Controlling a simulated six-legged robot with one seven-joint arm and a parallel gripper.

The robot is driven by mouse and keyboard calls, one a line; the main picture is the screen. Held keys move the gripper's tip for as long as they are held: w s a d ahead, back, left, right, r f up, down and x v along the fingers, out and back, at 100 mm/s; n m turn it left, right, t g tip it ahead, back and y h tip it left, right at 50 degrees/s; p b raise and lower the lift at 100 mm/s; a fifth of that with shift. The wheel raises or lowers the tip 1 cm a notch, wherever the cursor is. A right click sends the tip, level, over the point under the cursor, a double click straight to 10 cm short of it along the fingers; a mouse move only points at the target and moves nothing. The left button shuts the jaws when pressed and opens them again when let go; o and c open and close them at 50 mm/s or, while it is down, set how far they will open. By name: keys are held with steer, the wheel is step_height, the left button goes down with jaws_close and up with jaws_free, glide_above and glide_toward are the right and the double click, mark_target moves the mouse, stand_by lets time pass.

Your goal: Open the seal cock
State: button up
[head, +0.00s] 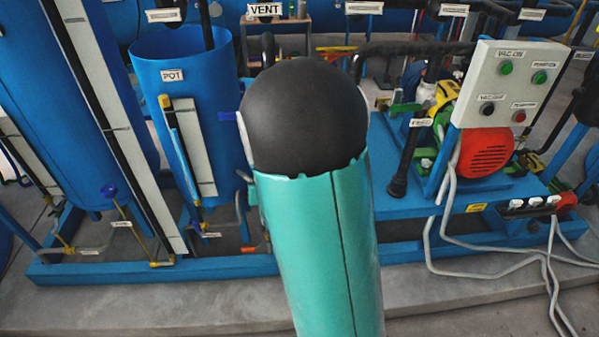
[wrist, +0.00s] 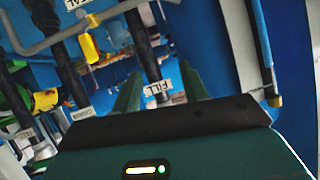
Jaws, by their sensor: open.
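In the wrist view my gripper (wrist: 160,72) shows two teal fingers standing apart, with nothing between them. A yellow-handled valve (wrist: 91,47) hangs on a grey pipe at upper left, left of the fingers and apart from them. A white label (wrist: 76,4) above it is cut by the frame edge and only partly readable, so I cannot tell for sure that this is the seal cock. In the head view my own arm covers the middle, and my gripper is hidden behind it.
A FILL label (wrist: 158,88) shows between the fingers on a dark pipe. In the head view stand a blue POT tank (head: 175,110), a control box (head: 512,85) and a red motor (head: 487,150) on a blue frame. White cables (head: 490,262) lie on the floor at right.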

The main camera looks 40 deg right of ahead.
steer(key=s+d+f+t+h, duration=0.3)
steer(key=s+d+f+h, duration=0.2)
steer(key=s+d+f, duration=0.4)
steer(key=x, duration=1)
steer(key=f+x, duration=0.1)
steer(key=x, duration=0.4)
steer(key=shift+a, duration=0.15)
jaws_close()
